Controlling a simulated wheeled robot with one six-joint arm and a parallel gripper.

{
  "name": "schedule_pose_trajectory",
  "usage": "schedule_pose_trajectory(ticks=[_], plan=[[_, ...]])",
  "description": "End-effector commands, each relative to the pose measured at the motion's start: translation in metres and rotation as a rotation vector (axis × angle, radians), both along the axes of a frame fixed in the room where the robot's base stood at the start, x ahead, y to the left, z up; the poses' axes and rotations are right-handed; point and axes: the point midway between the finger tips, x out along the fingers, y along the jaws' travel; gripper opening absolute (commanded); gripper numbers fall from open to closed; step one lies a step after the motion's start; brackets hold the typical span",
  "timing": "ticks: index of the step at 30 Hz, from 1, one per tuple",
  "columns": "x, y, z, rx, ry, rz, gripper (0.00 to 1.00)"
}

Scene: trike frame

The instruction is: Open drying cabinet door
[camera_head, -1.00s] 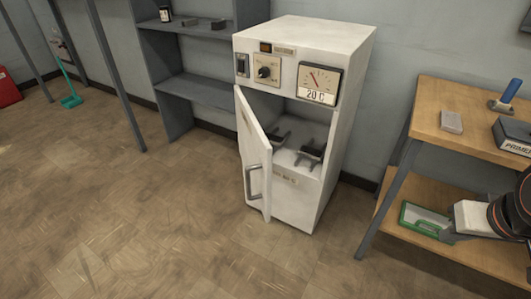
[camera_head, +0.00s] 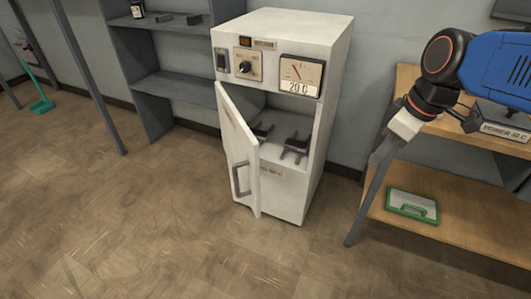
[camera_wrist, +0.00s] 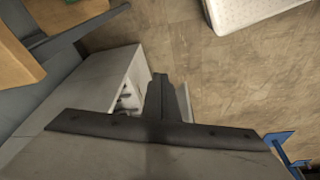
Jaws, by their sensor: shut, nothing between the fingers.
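The drying cabinet (camera_head: 335,110) is a white box against the wall with a dial and a 20 C gauge on its front. Its white door (camera_head: 238,145) stands partly open, hinged at the left, its free edge swung out toward me. A grey bar handle (camera_head: 241,179) is on the door's outer face. In the wrist view the cabinet (camera_wrist: 85,85) lies at left, and the door shows as a thin pale edge beyond my fingers. My gripper (camera_wrist: 160,80) is shut and empty, above and apart from the door. In the head view my arm is at right; the fingertips are unclear.
Dark brackets (camera_head: 295,146) stand inside the cabinet. A grey shelf (camera_head: 175,85) is at left. The floor (camera_head: 160,230) in front is clear.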

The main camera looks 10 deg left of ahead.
Motion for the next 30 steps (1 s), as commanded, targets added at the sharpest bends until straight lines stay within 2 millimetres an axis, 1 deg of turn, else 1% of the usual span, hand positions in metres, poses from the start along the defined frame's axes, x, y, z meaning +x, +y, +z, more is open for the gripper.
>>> schedule_pose_trajectory(ticks=[1, 5, 9, 11, 15, 19, 21, 24, 30], plan=[[0.011, 0.013, 0.002, 0.0, 0.01, 0.076, 0.0], [0.035, 0.047, 0.007, 0.006, 0.026, 0.294, 0.0], [0.059, 0.086, 0.009, 0.024, 0.036, 0.525, 0.0], [0.068, 0.103, 0.009, 0.034, 0.038, 0.627, 0.0], [0.088, 0.145, 0.006, 0.065, 0.038, 0.853, 0.0], [0.101, 0.18, 0.003, 0.097, 0.032, 1.031, 0.0], [0.105, 0.193, 0.001, 0.11, 0.027, 1.101, 0.0], [0.109, 0.206, -0.001, 0.125, 0.022, 1.169, 0.0], [0.109, 0.214, -0.007, 0.134, 0.019, 1.205, 0.0]])
